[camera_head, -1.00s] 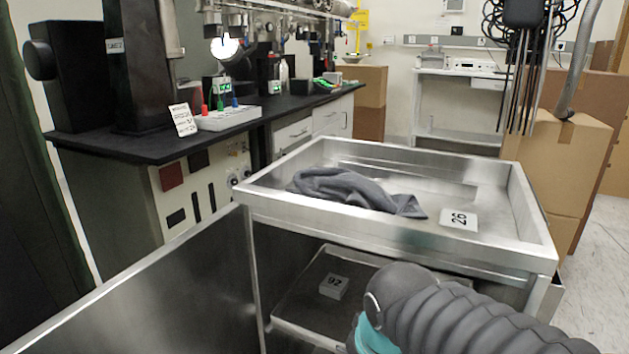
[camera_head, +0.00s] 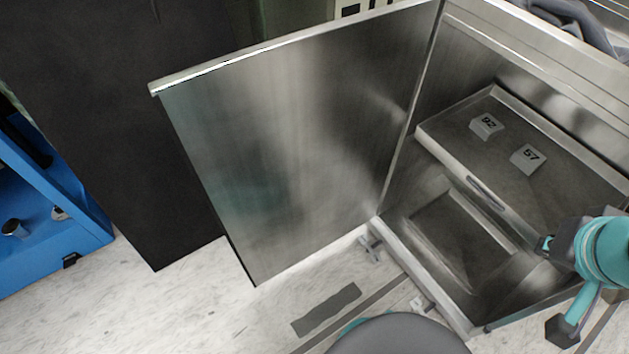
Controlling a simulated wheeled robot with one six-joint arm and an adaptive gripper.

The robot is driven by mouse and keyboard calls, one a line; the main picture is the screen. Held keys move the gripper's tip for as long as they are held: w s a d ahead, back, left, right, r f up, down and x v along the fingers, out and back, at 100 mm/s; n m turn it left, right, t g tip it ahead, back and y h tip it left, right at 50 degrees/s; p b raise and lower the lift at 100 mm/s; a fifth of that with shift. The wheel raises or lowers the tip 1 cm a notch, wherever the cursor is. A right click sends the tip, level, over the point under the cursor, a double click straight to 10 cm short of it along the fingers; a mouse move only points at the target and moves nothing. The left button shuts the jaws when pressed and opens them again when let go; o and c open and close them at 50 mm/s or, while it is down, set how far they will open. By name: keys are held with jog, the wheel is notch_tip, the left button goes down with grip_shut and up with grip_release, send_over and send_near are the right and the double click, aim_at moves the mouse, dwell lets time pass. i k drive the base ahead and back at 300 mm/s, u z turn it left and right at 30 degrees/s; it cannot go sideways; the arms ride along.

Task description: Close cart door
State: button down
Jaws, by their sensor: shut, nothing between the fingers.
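The cart door (camera_head: 300,140) is a brushed-metal panel with a pale top rim. It stands open, swung out to the left from the cart's front left post. Its free edge is at the far left, near a dark panel. The cart (camera_head: 400,260) is open, showing its inside. My teal and dark arm (camera_head: 602,252) is at the right, in front of the cart opening and apart from the door. I cannot make out my gripper's fingers in this view.
A grey cloth (camera_head: 575,18) lies on top. A blue unit (camera_head: 50,215) and a dark panel (camera_head: 115,110) stand left of the door. Pale floor (camera_head: 200,310) is clear below it.

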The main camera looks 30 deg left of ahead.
aim_at(290, 142)
jog(key=k, duration=0.4)
jog(key=z, duration=2.45)
jog(key=k, duration=2.65)
jog(key=u, duration=1.6)
